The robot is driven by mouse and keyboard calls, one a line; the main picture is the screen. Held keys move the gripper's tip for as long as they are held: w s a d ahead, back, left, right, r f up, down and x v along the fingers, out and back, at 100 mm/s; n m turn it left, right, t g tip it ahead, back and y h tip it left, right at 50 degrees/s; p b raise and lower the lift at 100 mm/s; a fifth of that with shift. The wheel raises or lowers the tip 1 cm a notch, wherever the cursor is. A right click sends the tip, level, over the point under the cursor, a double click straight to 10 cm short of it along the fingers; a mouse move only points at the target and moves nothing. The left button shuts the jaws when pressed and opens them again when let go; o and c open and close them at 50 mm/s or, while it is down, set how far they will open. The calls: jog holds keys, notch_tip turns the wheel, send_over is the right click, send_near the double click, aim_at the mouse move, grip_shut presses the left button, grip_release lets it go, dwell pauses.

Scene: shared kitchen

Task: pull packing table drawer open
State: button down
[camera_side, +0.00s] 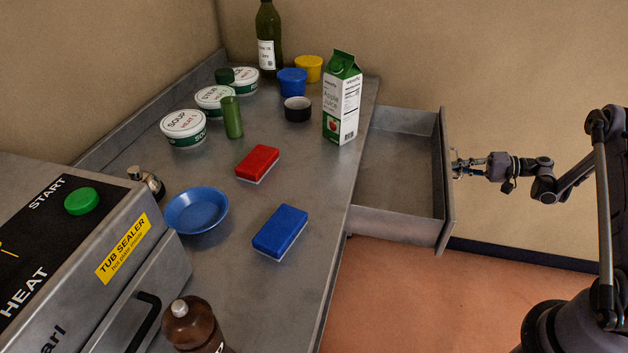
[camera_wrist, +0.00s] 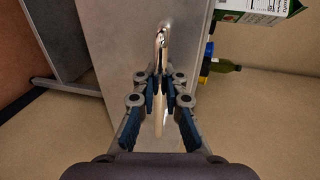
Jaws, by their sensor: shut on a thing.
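The packing table drawer (camera_side: 398,172) stands pulled out from the right side of the table in the side view, and its inside looks empty. Its front panel (camera_side: 445,190) faces my arm. My gripper (camera_side: 470,166) is at the outer face of that panel. In the wrist view my gripper (camera_wrist: 160,88) is shut on the shiny metal drawer handle (camera_wrist: 161,42), with a finger on each side of it. The drawer front (camera_wrist: 127,40) fills the middle of that view behind the handle.
The table (camera_side: 330,215) holds an apple juice carton (camera_side: 342,100) near the drawer, soup tubs (camera_side: 184,127), a red sponge (camera_side: 257,163), a blue sponge (camera_side: 280,231), a blue bowl (camera_side: 196,210) and a tub sealer (camera_side: 95,260). The floor (camera_side: 400,300) below the drawer is clear.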

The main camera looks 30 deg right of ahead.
jog(key=shift+d+r, duration=0.1)
jog(key=shift+r, duration=0.05)
jog(key=c, duration=1.7)
grip_release()
jog(key=shift+v, duration=3.8)
jog(key=w+a+r+n+g+h, duration=0.1)
jog(key=w+a+r+g+h, duration=0.15)
jog(key=a+r, duration=0.55)
jog(key=w+a+r+n+g+h, duration=0.15)
jog(key=w+a+r, duration=0.3)
jog(key=a, duration=0.55)
jog(key=s+a+r+n+h, duration=0.1)
jog(key=s+a+n+h, duration=0.1)
jog(key=s+a, duration=0.2)
jog(key=s+a+r+n+h, duration=0.2)
jog(key=s+a, duration=0.3)
jog(key=s, duration=0.2)
jog(key=s+a+r+n+h, duration=0.1)
jog(key=s+a+n+h, duration=0.1)
jog(key=s+a, duration=0.3)
jog(key=shift+s+a+r+n+h, duration=0.15)
jog(key=shift+s+h, duration=0.1)
jog(key=shift+s, duration=0.2)
jog(key=shift+s+n+h, duration=0.1)
jog(key=shift+s+h, duration=0.15)
jog(key=shift+s, duration=0.15)
